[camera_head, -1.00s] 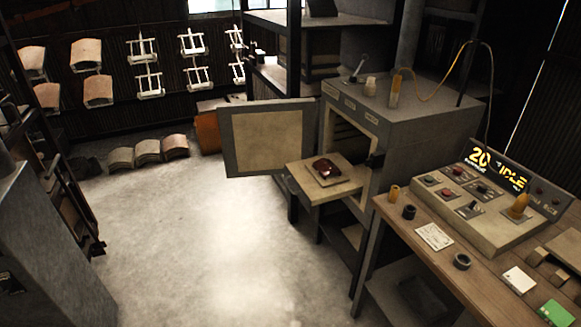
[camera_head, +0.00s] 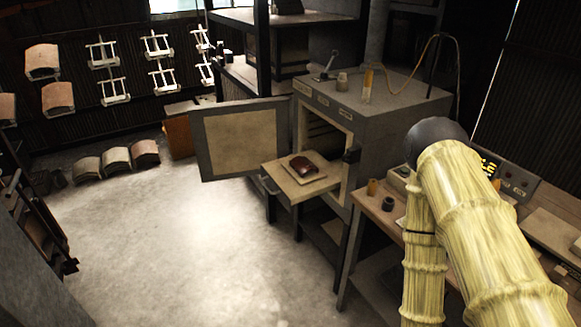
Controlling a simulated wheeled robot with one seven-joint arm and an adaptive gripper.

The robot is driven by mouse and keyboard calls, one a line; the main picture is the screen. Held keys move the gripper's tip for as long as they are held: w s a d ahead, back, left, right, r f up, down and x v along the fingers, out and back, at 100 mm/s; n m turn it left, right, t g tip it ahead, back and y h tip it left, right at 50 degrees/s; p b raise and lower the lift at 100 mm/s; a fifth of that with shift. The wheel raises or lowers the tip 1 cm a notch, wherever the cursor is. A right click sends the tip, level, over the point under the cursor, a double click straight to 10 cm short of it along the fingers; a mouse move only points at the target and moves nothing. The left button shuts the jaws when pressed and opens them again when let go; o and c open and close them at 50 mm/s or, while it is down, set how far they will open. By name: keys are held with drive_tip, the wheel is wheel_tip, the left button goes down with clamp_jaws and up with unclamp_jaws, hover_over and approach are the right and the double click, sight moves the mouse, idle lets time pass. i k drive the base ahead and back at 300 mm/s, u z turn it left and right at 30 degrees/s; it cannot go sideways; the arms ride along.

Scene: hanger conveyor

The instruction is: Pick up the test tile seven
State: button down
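A small dark red glazed tile (camera_head: 303,166) lies on a pale square on the pulled-out shelf (camera_head: 281,184) of the grey kiln (camera_head: 392,112). It is the only tile I see at the kiln; I cannot make out a number on it. The kiln door (camera_head: 240,140) stands wide open to the left. My arm, in a yellow sleeve, fills the lower right, bent at a dark joint. My gripper is out of view.
The wooden bench (camera_head: 353,207) at right carries small cups and a control panel (camera_head: 517,177), largely hidden by my arm. Curved tiles (camera_head: 117,159) stand on the floor at back left. White hangers (camera_head: 103,54) line the wall. The middle floor is clear.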

sight(300, 165)
drive_tip(key=z, duration=0.05)
drive_tip(key=i, duration=0.75)
drive_tip(key=u, duration=0.1)
